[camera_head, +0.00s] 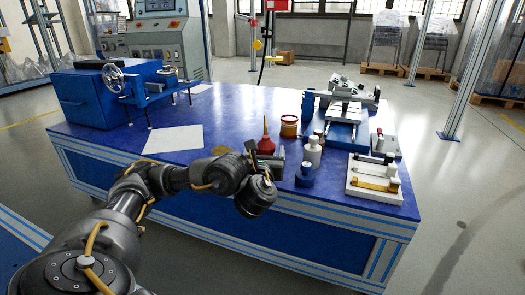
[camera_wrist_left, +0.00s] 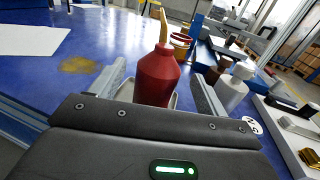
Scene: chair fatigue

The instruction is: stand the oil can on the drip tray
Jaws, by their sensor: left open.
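I cannot pick out the drip tray surely elsewhere. My right gripper is not in view.
A brown-yellow stain (camera_wrist_left: 78,65) lies left of the can. An amber jar (camera_head: 289,127), a white bottle (camera_head: 313,152) and a blue-based item (camera_head: 305,176) stand to its right. A white fixture (camera_head: 372,186) is at the right. A blue machine (camera_head: 92,97) stands far left.

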